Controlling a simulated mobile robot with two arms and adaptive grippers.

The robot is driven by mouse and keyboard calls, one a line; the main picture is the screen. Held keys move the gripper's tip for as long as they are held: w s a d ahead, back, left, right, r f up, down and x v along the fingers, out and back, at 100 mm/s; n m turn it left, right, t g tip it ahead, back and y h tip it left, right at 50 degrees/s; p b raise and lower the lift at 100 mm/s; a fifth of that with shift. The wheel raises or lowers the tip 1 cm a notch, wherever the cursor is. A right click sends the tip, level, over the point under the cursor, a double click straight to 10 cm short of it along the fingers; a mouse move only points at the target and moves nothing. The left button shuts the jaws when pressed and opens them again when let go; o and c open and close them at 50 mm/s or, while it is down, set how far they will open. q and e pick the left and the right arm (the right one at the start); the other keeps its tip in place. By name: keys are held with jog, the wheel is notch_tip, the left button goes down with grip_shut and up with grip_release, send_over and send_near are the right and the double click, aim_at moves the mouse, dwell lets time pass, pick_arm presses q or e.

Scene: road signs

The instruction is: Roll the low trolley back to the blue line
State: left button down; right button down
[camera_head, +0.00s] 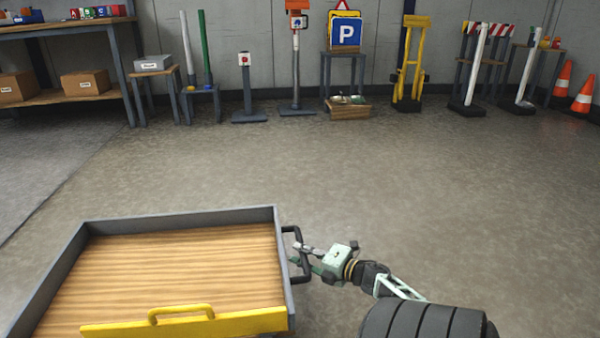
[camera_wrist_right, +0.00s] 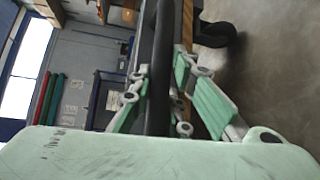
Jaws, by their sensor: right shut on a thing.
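The low trolley (camera_head: 190,260) stands on the floor at the lower left of the head view. It has a wooden deck, grey raised edges and a yellow board (camera_head: 185,322) with a handle along its near side. A dark bar handle (camera_head: 299,232) sticks out from its right side. My right gripper (camera_head: 304,257) is shut on this bar. In the right wrist view the dark bar (camera_wrist_right: 160,60) runs between the pale green fingers. A black trolley wheel (camera_wrist_right: 212,33) shows beside them. My left gripper is out of view. No blue line shows on the visible floor.
Open grey floor (camera_head: 400,190) lies beyond and to the right of the trolley.

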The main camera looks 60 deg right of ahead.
jog(key=shift+s+f, duration=0.1)
jog(key=c, duration=1.6)
grip_release()
jog(key=shift+s+d, duration=0.1)
jog(key=shift+d, duration=0.05)
jog(key=shift+c, duration=0.2)
jog(key=s+a+r, duration=0.1)
jog(key=s+r, duration=0.1)
jog(key=s, duration=1)
jog(key=shift+f, duration=0.1)
